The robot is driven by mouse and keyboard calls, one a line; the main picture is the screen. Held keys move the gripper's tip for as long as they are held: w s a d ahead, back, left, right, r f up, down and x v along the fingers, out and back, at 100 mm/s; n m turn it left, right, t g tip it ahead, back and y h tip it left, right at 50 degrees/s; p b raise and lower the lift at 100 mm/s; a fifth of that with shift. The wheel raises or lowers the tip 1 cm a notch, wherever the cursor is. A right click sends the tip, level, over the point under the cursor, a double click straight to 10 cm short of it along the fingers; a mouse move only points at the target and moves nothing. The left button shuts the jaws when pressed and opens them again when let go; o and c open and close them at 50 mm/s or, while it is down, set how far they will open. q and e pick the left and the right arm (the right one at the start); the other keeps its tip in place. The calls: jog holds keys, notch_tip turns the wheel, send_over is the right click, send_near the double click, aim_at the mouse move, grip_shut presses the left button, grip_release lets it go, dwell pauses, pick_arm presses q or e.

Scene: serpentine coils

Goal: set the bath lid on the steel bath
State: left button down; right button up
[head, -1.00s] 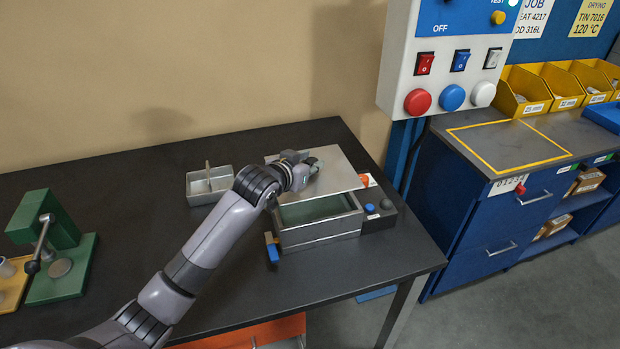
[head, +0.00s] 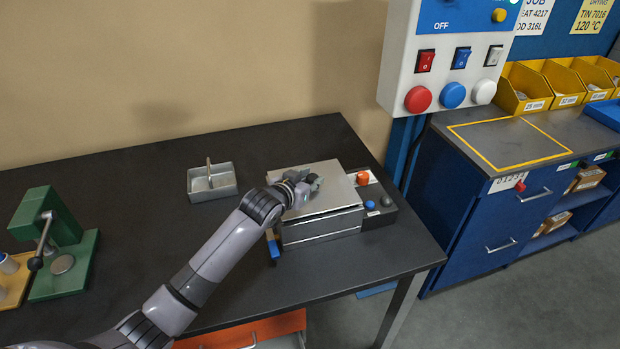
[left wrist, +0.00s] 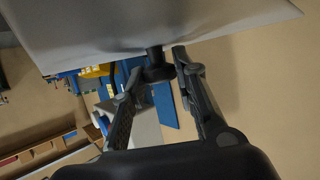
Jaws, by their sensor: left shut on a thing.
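The flat grey bath lid (head: 330,185) lies over the top of the steel bath (head: 322,227) in the head view, covering its opening. I cannot tell whether it rests fully on the rim. My left gripper (head: 308,184) is at the lid's upper left part, shut on its handle. In the left wrist view the lid (left wrist: 160,22) spans the top, and its dark knob (left wrist: 157,66) sits between the fingers of my left gripper (left wrist: 160,78). My right gripper is not in view.
A control block with an orange knob (head: 362,178) adjoins the bath's right side. A blue-handled tap (head: 273,244) is at its left front. A grey divided tray (head: 212,183) stands behind left, a green press (head: 55,245) far left. The switch box (head: 450,60) hangs at back right.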

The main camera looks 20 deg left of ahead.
pick_arm(q)
jog(key=shift+f, duration=0.2)
jog(key=c, duration=1.3)
grip_release()
jog(key=shift+r, duration=0.1)
jog(key=v, duration=0.4)
jog(key=b+v, duration=0.1)
jog(key=v, duration=0.3)
jog(key=r+v, duration=0.1)
jog(key=v, duration=0.3)
